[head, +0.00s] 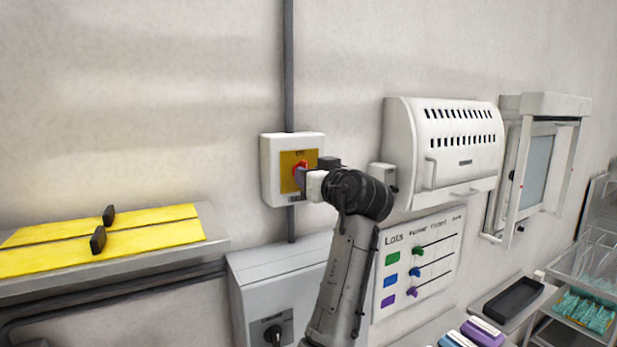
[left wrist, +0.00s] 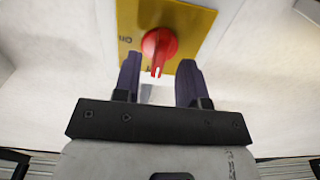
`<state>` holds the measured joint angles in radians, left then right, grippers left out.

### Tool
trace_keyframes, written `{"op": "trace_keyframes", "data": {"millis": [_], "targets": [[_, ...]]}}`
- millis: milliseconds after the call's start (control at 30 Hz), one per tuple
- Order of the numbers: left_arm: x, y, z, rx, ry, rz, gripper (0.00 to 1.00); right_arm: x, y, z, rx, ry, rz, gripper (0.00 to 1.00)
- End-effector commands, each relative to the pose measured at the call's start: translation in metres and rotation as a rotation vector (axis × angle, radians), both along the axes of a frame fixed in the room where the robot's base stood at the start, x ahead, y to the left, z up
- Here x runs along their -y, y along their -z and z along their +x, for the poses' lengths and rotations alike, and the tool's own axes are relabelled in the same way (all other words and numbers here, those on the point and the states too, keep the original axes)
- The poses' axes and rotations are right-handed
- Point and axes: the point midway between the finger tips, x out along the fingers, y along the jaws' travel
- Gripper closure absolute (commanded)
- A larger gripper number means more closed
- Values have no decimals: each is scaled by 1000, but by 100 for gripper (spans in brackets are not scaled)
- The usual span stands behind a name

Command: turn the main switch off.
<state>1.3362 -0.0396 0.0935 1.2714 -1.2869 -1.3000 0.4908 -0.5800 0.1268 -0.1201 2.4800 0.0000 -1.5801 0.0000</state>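The main switch is a red rotary knob (head: 301,168) on a yellow plate (head: 288,160) in a white wall box (head: 269,172). My left gripper (head: 300,180) is right at the knob and hides part of it in the head view. In the left wrist view the knob (left wrist: 158,43) has a white mark on its end facing the gripper. The left fingers (left wrist: 159,80) are open, one on each side of that end, with gaps visible. "On" is printed on the plate at the left; a label behind the knob's end is mostly hidden. My right gripper is not in view.
A grey conduit (head: 288,60) runs up from the box. A grey cabinet (head: 262,290) with a black knob (head: 273,334) is below. A white vented housing (head: 455,150) and a lots board (head: 420,255) are to the right. A yellow-topped shelf (head: 130,238) is left.

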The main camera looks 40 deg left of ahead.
Motion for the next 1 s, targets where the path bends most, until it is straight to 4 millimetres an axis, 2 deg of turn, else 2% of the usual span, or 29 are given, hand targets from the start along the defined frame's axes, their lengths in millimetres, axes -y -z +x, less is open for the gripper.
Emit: {"op": "trace_keyframes", "data": {"millis": [300, 500, 700, 1000], "targets": [[60, 3, -24, 4, 4, -1, 62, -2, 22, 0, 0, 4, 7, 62], [90, 2, -37, 4, 4, 0, 62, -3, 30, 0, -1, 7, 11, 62], [107, 0, -44, 3, 3, 0, 62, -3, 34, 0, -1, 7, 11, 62], [112, 0, -47, 2, 1, 0, 62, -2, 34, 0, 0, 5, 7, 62]]}}
